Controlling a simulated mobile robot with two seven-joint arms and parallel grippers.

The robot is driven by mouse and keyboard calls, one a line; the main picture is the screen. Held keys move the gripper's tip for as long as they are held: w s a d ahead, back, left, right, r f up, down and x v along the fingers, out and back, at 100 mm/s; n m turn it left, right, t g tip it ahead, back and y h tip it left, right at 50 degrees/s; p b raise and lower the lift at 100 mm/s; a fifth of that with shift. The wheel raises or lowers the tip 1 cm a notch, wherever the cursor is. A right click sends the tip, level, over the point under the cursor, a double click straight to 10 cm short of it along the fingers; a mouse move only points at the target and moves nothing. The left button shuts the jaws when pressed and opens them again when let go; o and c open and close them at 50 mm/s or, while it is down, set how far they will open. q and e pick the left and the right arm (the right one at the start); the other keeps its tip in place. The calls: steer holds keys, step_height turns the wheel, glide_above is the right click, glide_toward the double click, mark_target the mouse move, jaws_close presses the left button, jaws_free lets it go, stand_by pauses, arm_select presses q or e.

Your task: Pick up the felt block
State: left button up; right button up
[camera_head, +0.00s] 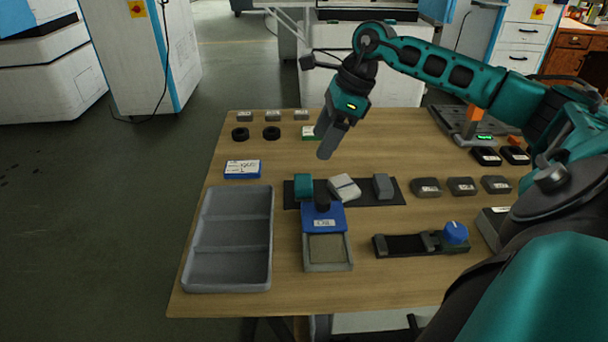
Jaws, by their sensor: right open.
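Three small blocks sit in a row on a dark mat (294,201) near the middle of the table: a teal block (303,184) at left, a whitish block (344,187) set at an angle, and a grey block (383,186) at right. I cannot tell for certain which is the felt block. My right gripper (325,146) is open and empty, held above the table, pointing down, behind and above the mat in the picture. It is apart from all three blocks. My left gripper is out of view.
A grey compartment tray (190,245) lies at left and looks empty. In front of the mat are a blue labelled piece with a dark knob (323,217), a tan-filled square holder (327,248) and a dark fixture with a blue knob (455,233). Several dark labelled blocks (426,187) stand right.

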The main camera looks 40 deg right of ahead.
glide_above(304, 181)
steer(key=s+d, duration=0.1)
steer(key=d, duration=0.1)
steer(key=f, duration=0.5)
steer(key=shift+a+f+b, duration=0.2)
steer(key=shift+f+b, duration=0.2)
steer(key=x, duration=0.6)
steer(key=shift+f+b, duration=0.3)
steer(key=shift+b, duration=0.1)
steer(key=shift+s+d, duration=0.1)
steer(key=c, duration=0.7)
